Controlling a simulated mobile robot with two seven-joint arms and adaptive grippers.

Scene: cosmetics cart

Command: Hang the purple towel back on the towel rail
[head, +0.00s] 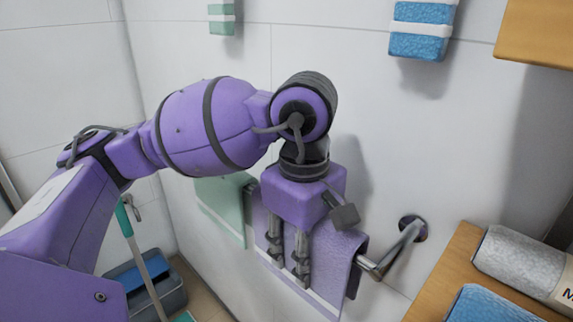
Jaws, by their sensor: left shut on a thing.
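The purple towel (332,252) hangs at the wall in the lower middle, with a pale stripe near its lower edge. It appears draped over the metal towel rail (369,266), whose right end and wall mount show beyond the towel's right edge. My left gripper (288,270) points down in front of the towel and is shut on it. The gripper hides part of the towel's front and top fold. Whether the towel's back half hangs fully behind the rail cannot be told. My right gripper is not in view.
A green towel (222,208) hangs just left of the purple one. A wooden shelf (446,263) with rolled towels (520,262) stands close at right. Blue (420,42) and green (222,18) towels hang above. A bucket (158,287) and green-handled mop (139,258) stand lower left.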

